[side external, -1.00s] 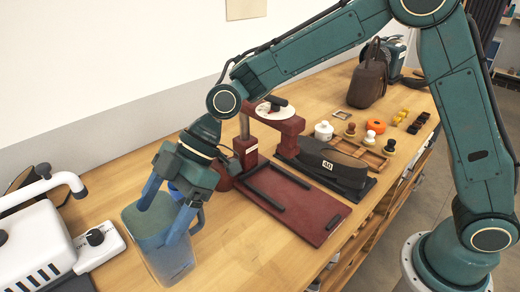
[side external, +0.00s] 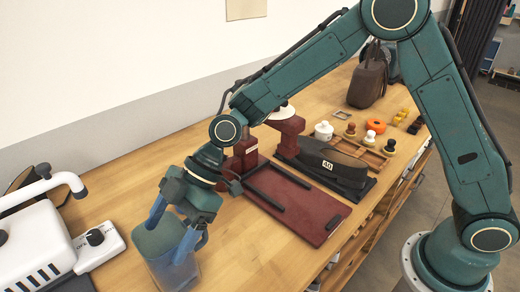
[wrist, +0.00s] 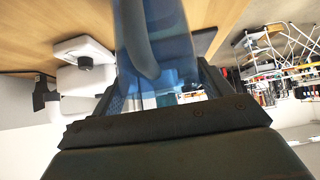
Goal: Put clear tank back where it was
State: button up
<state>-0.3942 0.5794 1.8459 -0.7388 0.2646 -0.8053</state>
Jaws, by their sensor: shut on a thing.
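The clear tank (side external: 160,262) is a bluish see-through container with a darker teal top. It is at the lower left of the side view, on or just above the wooden table; I cannot tell which. My gripper (side external: 172,238) comes down from above with its blue fingers on either side of the tank, shut on it. In the wrist view the tank (wrist: 158,40) fills the middle between the fingers, with a curved handle-like part showing.
A white machine (side external: 38,240) with a black knob stands close to the tank's left. A dark red press (side external: 290,200) with a flat board is to the right. Bare wood (side external: 255,250) lies between tank and board.

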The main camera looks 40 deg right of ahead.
jog(key=shift+f, duration=0.1)
jog(key=o, duration=1.8)
jog(key=v, duration=1.2)
